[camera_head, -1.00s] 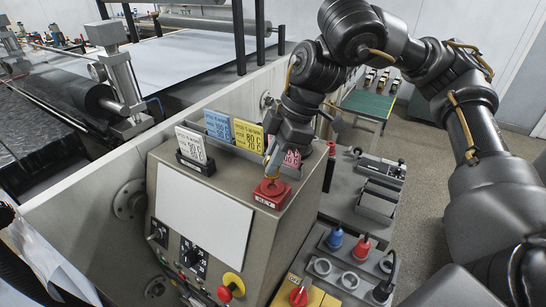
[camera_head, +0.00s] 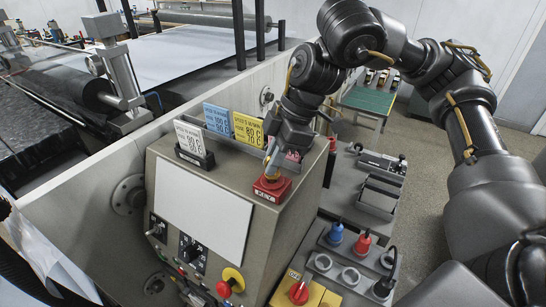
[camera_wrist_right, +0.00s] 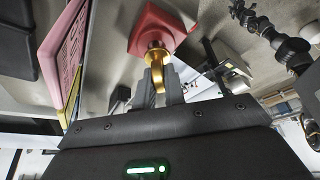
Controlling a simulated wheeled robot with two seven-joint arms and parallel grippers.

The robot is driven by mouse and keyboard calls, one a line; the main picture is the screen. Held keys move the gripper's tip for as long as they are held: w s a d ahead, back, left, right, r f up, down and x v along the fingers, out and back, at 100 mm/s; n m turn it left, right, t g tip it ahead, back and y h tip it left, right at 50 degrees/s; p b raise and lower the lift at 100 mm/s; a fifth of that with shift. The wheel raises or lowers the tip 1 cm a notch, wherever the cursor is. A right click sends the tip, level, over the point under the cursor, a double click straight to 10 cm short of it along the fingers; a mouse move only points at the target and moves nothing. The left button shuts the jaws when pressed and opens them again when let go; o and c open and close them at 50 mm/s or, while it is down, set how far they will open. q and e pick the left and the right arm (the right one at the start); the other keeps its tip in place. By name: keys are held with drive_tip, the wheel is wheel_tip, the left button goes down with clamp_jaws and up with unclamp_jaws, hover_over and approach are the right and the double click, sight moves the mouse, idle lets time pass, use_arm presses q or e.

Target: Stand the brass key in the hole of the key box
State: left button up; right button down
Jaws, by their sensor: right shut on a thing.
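The key box (camera_head: 270,190) is a small red block with a KEY label, on the top right edge of the grey cabinet. My right gripper (camera_head: 274,161) is just above it, pointing down, shut on the brass key (camera_head: 270,178). In the right wrist view, the fingers (camera_wrist_right: 160,86) hold the brass key (camera_wrist_right: 157,76), and its round collar is at the face of the red key box (camera_wrist_right: 148,22). The key looks roughly in line with the box. The hole is hidden, so I cannot tell how deep the key sits. My left gripper is not in view.
A blank white sheet (camera_head: 203,208) covers the cabinet's sloped front. Blue (camera_head: 336,233) and red (camera_head: 363,241) plugs stand at lower right.

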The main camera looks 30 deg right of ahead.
drive_tip(key=shift+f+b, duration=0.35)
drive_tip(key=shift+f, duration=0.3)
drive_tip(key=c, duration=1.4)
unclamp_jaws()
drive_tip(key=shift+r, duration=0.1)
drive_tip(key=shift+d+r, duration=0.15)
drive_tip(key=shift+r, duration=0.1)
drive_tip(key=b+v, duration=0.1)
drive_tip(key=v, duration=0.9)
